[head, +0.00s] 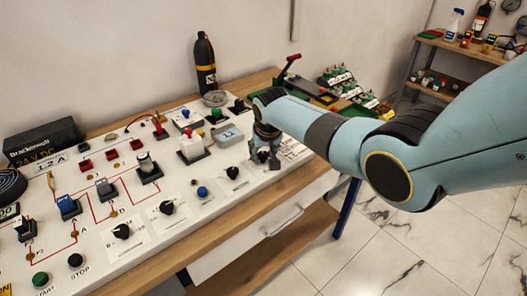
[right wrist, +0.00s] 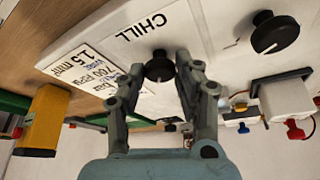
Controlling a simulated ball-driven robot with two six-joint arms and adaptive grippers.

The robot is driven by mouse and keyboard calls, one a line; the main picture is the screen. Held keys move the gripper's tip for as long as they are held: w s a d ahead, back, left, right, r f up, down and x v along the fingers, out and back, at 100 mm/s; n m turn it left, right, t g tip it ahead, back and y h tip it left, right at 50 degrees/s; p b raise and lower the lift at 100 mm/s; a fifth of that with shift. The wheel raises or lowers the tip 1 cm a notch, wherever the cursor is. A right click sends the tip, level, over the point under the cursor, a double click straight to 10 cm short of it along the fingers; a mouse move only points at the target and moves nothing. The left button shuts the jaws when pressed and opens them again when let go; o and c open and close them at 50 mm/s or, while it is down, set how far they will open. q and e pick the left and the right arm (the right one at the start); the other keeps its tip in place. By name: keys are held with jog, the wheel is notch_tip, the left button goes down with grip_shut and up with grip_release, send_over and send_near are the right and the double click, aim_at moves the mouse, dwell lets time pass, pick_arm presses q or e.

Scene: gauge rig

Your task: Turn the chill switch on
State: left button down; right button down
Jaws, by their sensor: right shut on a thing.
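The chill switch is a black rotary knob (right wrist: 159,67) on the white panel, beside a printed CHILL label (right wrist: 142,24) in the right wrist view. My right gripper (right wrist: 160,75) has its two fingers on either side of this knob and is shut on it. In the head view my right gripper (head: 263,160) points down at the panel's front right part, and its fingers mostly hide the knob. Which way the knob points is not clear. My left gripper is in neither view.
Another black knob (right wrist: 274,34) sits close by on the panel. A white box-shaped part with a red knob (head: 191,148) stands behind it. The white panel (head: 205,222) carries several switches and buttons. A black bottle (head: 204,65) stands at the back.

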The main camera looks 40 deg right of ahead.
jog(key=c, duration=0.9)
grip_release()
jog(key=shift+c, duration=0.2)
jog(key=v, duration=1.2)
